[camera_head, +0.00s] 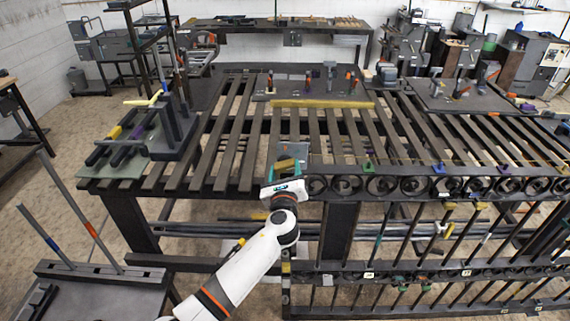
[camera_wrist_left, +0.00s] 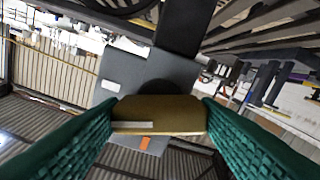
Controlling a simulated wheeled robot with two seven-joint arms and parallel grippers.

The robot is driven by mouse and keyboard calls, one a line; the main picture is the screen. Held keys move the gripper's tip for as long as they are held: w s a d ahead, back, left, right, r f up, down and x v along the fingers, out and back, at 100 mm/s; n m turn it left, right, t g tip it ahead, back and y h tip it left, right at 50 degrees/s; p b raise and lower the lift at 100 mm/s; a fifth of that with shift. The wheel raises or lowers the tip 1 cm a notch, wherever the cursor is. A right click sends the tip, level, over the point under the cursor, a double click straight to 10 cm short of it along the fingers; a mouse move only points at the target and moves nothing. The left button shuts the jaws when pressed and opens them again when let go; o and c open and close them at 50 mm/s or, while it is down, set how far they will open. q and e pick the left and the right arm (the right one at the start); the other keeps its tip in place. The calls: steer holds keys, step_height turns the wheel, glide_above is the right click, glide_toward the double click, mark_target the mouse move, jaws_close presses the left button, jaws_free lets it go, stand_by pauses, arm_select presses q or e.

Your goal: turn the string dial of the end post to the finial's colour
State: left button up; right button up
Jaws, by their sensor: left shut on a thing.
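My left gripper (camera_head: 286,168) reaches up from below to the near left end of the gate. In the left wrist view its two green ribbed fingers are shut on a brass-coloured block (camera_wrist_left: 158,115), which seems to be the dial, with a pale stripe on its near face. Behind the block is a grey plate (camera_wrist_left: 150,78) of the end post, which also shows in the head view (camera_head: 291,152). An orange patch (camera_wrist_left: 145,142) and a pale patch (camera_wrist_left: 110,86) show on grey parts around the block. I cannot make out the finial. My right gripper is not in view.
The gate's top rail (camera_head: 400,186) carries a row of dark scrolls to the right, with coloured clips (camera_head: 438,168) along a string. The slatted bench (camera_head: 235,130) lies behind. A rack with coloured bars (camera_head: 125,145) stands at the left.

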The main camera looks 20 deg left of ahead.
arm_select(q)
steer(key=shift+r+m+p, duration=0.15)
steer(key=shift+m+p, duration=0.7)
steer(key=shift+m, duration=0.35)
steer(key=shift+m+p, duration=0.6)
steer(key=shift+m, duration=0.2)
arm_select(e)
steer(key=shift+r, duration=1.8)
arm_select(q)
steer(key=o, duration=1)
steer(key=shift+f, duration=0.2)
steer(key=shift+b+v, duration=1.25)
steer(key=shift+v, duration=4.75)
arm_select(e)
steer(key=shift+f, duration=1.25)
